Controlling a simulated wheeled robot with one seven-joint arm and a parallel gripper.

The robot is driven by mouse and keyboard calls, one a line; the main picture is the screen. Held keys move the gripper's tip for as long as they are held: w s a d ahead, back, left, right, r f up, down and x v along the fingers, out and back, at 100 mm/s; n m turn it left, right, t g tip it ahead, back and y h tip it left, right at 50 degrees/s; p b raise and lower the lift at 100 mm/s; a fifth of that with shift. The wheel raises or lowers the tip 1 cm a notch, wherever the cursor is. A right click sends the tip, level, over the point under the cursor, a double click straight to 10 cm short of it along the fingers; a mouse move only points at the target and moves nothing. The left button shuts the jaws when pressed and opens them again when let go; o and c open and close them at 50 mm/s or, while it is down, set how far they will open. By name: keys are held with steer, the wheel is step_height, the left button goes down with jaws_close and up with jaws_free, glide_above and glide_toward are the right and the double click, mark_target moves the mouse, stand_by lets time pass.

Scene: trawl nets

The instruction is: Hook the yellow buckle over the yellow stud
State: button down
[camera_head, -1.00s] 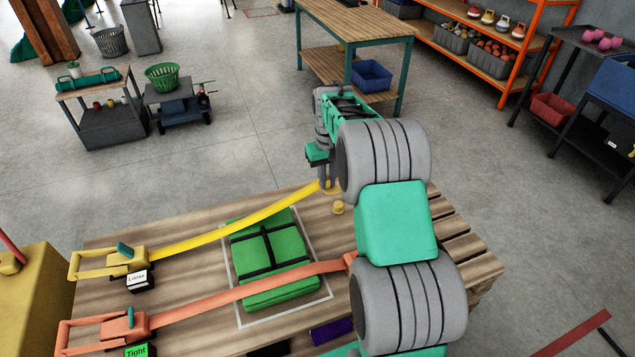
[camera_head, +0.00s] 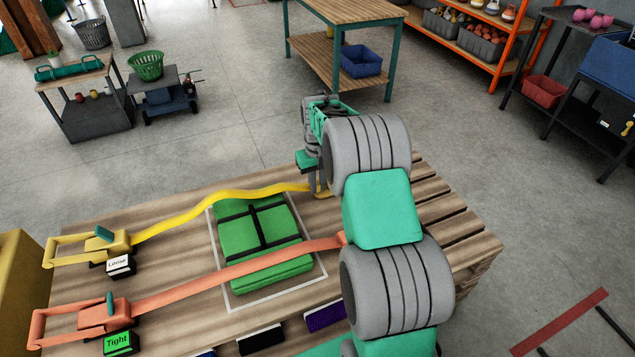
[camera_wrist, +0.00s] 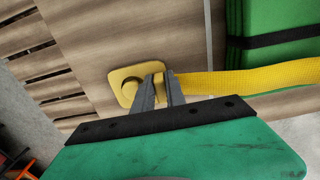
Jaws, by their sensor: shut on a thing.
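My gripper (camera_wrist: 161,88) is shut on the yellow buckle (camera_wrist: 151,69), a flat plate at the end of the yellow strap (camera_wrist: 250,78). In the wrist view the round yellow stud (camera_wrist: 130,88) shows within the buckle's outline, left of the fingertips. The buckle appears to lie around the stud; how far down it sits is unclear. In the head view my gripper (camera_head: 319,187) is at the deck's far side, and my arm partly hides it. The yellow strap (camera_head: 200,208) runs in a slack wave to the yellow ratchet (camera_head: 112,243), beside a tag (camera_head: 120,266) reading "Loose".
Slatted deck (camera_head: 465,238) lies right of my arm.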

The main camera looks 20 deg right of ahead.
steer(key=c, duration=1.3)
jaws_free()
